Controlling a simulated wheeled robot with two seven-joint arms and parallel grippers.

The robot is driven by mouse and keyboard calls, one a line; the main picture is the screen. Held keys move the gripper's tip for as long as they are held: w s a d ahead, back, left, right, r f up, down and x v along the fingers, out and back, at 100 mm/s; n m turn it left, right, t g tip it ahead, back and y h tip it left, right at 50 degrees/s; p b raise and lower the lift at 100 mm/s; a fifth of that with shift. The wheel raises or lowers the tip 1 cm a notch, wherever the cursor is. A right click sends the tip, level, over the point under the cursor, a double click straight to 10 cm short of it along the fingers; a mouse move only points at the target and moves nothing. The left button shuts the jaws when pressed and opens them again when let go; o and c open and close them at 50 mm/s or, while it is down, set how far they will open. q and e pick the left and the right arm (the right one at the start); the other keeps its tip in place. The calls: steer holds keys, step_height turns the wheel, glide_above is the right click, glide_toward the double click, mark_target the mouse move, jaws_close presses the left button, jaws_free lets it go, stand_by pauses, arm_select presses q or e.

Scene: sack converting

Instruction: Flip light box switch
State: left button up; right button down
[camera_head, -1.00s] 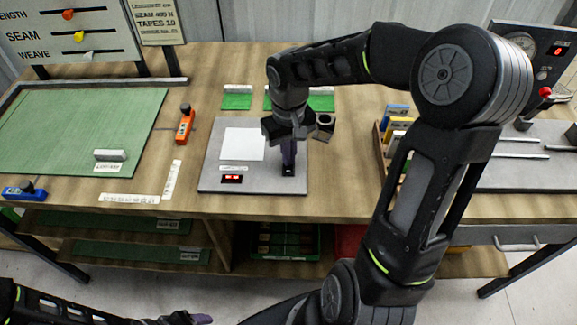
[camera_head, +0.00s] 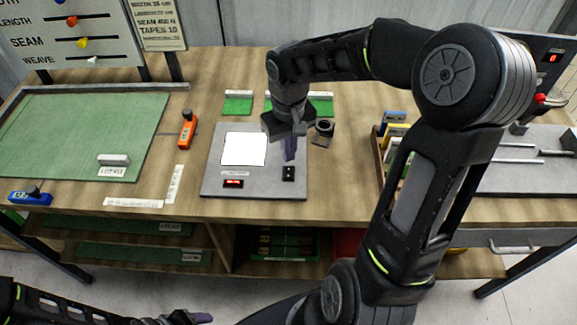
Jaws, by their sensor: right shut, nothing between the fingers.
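The light box (camera_head: 255,188) is a grey plate on the table with a bright white lit panel (camera_head: 244,149). A small red display (camera_head: 233,183) sits at its front left. The black switch (camera_head: 288,173) is at its front right. My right gripper (camera_head: 290,157) is shut and empty, pointing down just above and behind the switch, with a small gap visible between them. My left gripper (camera_head: 190,318) is low at the bottom edge, away from the table; its jaws are too small and cut off to judge.
An orange tool (camera_head: 187,129) stands left of the light box. A dark ring-shaped holder (camera_head: 323,130) sits close to its right. A green mat (camera_head: 80,130) covers the left of the table. A rack of coloured boxes (camera_head: 392,135) stands at right.

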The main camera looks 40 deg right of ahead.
mark_target(289, 169)
step_height(289, 169, up, 3)
steer(key=shift+p, duration=0.9)
